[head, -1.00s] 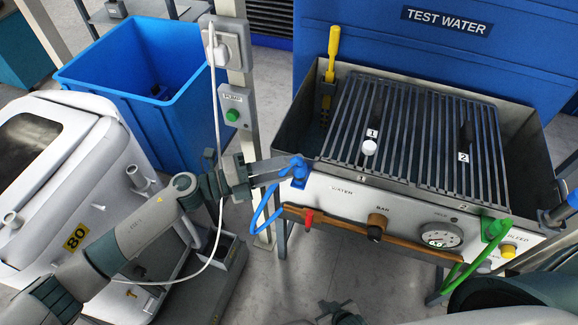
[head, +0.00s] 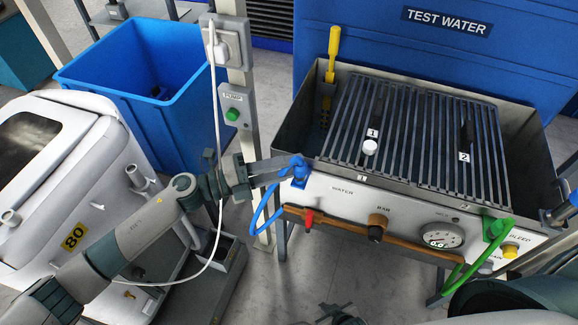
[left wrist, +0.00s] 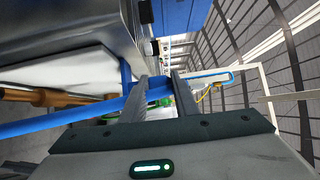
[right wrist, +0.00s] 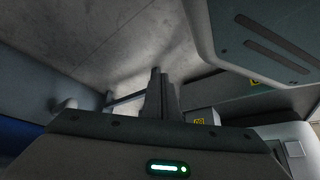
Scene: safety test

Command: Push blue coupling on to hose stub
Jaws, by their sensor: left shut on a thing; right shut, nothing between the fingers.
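The blue coupling (head: 298,168) is at the left end of the test bench's front panel, near the word WATER, with a blue hose (head: 259,216) looping down from it. My left gripper (head: 286,164) reaches it from the left and is shut on it. In the left wrist view the fingers (left wrist: 158,95) close around a blue part (left wrist: 157,90). I cannot make out the hose stub or tell how far the coupling sits on it. My right gripper (head: 338,316) is low at the bottom edge, shut and empty; its fingers (right wrist: 162,95) are together in the right wrist view.
The panel carries a red lever (head: 309,217), a brown-and-black knob (head: 376,226), a round gauge (head: 441,235) and a green hose (head: 497,231). A grated tray (head: 420,140) lies behind. A post with a green PUMP button (head: 232,115) stands close to my left arm.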

